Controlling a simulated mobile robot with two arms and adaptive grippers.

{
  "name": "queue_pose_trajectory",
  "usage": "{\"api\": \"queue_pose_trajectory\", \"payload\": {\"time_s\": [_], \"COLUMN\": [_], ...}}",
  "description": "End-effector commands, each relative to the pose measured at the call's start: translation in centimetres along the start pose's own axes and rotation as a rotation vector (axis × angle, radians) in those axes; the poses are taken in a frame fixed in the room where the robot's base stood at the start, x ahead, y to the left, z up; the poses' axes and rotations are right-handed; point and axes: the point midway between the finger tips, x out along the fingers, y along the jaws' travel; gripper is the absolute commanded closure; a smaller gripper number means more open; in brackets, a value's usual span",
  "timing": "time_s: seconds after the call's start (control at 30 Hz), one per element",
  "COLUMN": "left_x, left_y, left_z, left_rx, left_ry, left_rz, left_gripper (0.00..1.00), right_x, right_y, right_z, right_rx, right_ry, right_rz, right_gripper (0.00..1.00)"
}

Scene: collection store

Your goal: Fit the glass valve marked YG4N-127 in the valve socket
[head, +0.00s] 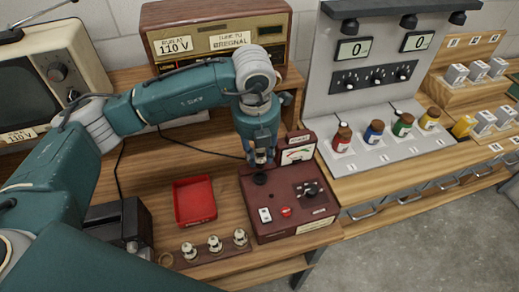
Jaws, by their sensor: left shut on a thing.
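My left gripper (261,160) points down over the dark round valve socket (259,178) on top of the maroon tester box (293,211). It is shut on a glass valve, which the fingers mostly hide; its marking cannot be read. I cannot tell whether the valve touches the socket. Three more glass valves, left (189,251), middle (215,243) and right (240,238), stand upright in a wooden rack (204,258). The rack's leftmost place (166,259) holds no valve. My right gripper is not in view.
A red tray (194,201) lies left of the tester. A meter (297,154) stands up at the tester's back, close to the gripper. A radio (220,38) and an old television (48,76) stand behind. Several coloured bottles (374,132) stand on a grey unit at right.

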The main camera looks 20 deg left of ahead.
Motion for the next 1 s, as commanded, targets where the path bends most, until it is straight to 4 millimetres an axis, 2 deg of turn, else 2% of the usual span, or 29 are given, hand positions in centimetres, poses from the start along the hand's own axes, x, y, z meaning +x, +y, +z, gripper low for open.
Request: {"api": "queue_pose_trajectory", "payload": {"time_s": [0.27,0.63,1.0], "left_x": [1.5,5.1,5.8], "left_y": [0.1,0.1,0.1], "left_z": [-0.1,-0.6,-0.6], "left_rx": [-0.017,-0.016,-0.015], "left_ry": [0.001,0.001,0.000], "left_rz": [0.003,0.003,0.002], "left_gripper": [0.94,0.94,0.94], "right_x": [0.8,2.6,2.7], "right_y": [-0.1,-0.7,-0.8], "right_z": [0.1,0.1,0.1], "right_rx": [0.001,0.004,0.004], "right_ry": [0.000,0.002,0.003], "right_rz": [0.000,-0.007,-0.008], "right_gripper": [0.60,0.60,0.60]}}
